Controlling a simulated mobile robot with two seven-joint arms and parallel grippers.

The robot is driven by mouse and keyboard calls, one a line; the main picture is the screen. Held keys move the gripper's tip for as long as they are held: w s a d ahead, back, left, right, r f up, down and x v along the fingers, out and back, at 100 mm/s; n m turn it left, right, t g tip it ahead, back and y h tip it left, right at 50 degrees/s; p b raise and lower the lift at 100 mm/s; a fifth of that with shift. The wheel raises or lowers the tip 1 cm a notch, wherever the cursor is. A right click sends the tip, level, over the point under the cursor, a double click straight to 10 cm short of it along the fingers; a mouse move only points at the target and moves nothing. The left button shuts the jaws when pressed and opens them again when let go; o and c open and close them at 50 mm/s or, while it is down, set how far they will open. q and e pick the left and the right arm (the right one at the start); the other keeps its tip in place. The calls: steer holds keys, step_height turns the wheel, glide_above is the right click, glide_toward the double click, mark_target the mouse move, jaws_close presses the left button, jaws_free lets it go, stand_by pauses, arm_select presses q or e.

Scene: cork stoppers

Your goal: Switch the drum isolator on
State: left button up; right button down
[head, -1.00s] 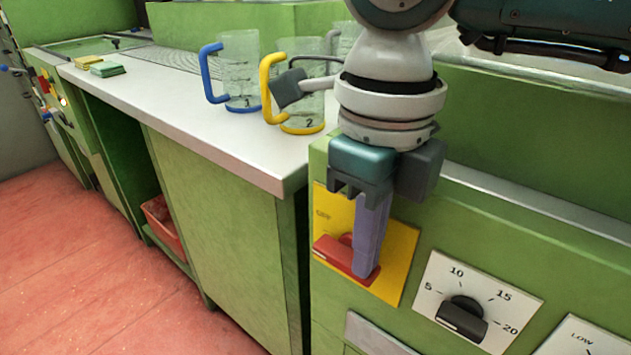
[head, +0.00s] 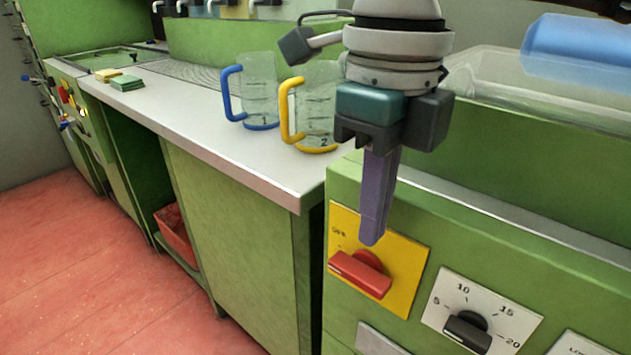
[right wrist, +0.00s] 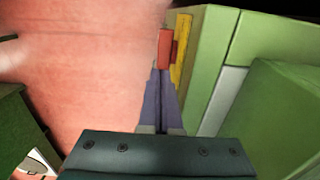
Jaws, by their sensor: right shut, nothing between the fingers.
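The drum isolator is a red rotary handle (head: 361,273) on a yellow plate (head: 404,279) on the green machine front. An "OFF" mark shows at the plate's upper left, and the handle's pale-tipped end points left, just below that mark. My right gripper (head: 373,242) is shut and empty, its purple fingers pointing down just above the handle, apart from it in the head view. In the right wrist view the red handle (right wrist: 165,48) and the yellow plate (right wrist: 182,50) show beyond the fingertips (right wrist: 160,72). My left gripper is not in view.
A dial (head: 467,332) with numbers sits right of the plate. Jugs with a blue handle (head: 232,95) and a yellow handle (head: 286,112) stand on the worktop (head: 220,138). A clear bin (head: 500,85) is behind the machine front. The space before the panel is clear.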

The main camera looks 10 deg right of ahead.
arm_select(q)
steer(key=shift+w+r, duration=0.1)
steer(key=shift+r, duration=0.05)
arm_select(e)
step_height(320, 180, up, 9)
steer(key=shift+f, duration=0.1)
